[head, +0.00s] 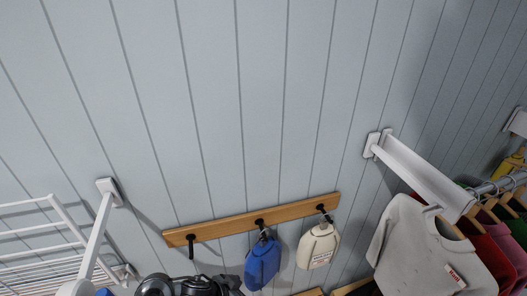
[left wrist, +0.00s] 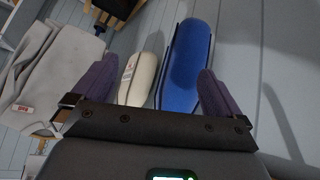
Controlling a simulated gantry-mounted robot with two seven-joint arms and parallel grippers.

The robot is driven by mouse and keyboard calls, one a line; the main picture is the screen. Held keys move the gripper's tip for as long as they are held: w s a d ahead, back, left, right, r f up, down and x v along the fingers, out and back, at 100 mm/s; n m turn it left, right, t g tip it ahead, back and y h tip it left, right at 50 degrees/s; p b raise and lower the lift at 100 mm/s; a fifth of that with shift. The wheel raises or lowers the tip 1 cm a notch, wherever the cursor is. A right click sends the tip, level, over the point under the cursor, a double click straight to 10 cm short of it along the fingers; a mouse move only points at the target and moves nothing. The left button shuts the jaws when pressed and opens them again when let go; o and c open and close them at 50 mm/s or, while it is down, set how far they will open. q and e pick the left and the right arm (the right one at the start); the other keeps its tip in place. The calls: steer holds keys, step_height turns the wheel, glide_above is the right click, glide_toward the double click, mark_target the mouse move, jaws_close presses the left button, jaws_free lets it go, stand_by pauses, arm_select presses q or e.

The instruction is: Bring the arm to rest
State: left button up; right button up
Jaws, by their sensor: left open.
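My left gripper (left wrist: 154,78) shows in the left wrist view with its two purple fingers spread apart. Nothing is visibly clamped between them. Past the fingers, a blue bottle-shaped item (left wrist: 186,62) and a cream one (left wrist: 137,80) show in the gap; I cannot tell how far off they are. In the head view a dark part of my arm shows at the bottom edge, left of the blue item (head: 262,262); no fingers show there. My right gripper is in neither view.
A wooden hook rail (head: 225,229) on the grey panelled wall (head: 250,100) holds the blue and cream (head: 318,246) items; its left hook is empty. A white wire rack (head: 40,240) is at left. A grey shirt (head: 410,250) and other clothes hang at right, under a white bracket (head: 425,172).

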arm_select(q)
steer(key=s+d+f+n+g+h, duration=0.1)
steer(key=s+d+f, duration=0.1)
steer(key=s+f, duration=0.3)
steer(key=s+d+f+n, duration=0.2)
steer(key=s, duration=0.5)
steer(key=s+a+n+t+y, duration=0.2)
steer(key=s+a+n+y, duration=0.25)
steer(key=s+a, duration=0.5)
steer(key=s+a+r+g+y, duration=0.25)
steer(key=a+r, duration=0.25)
steer(key=a, duration=0.6)
step_height(320, 180, up, 17)
steer(key=m+p, duration=0.1)
steer(key=p, duration=1.6)
steer(key=shift+w+d+p, duration=0.15)
steer(key=shift+d+p, duration=0.1)
steer(key=shift+p, duration=0.05)
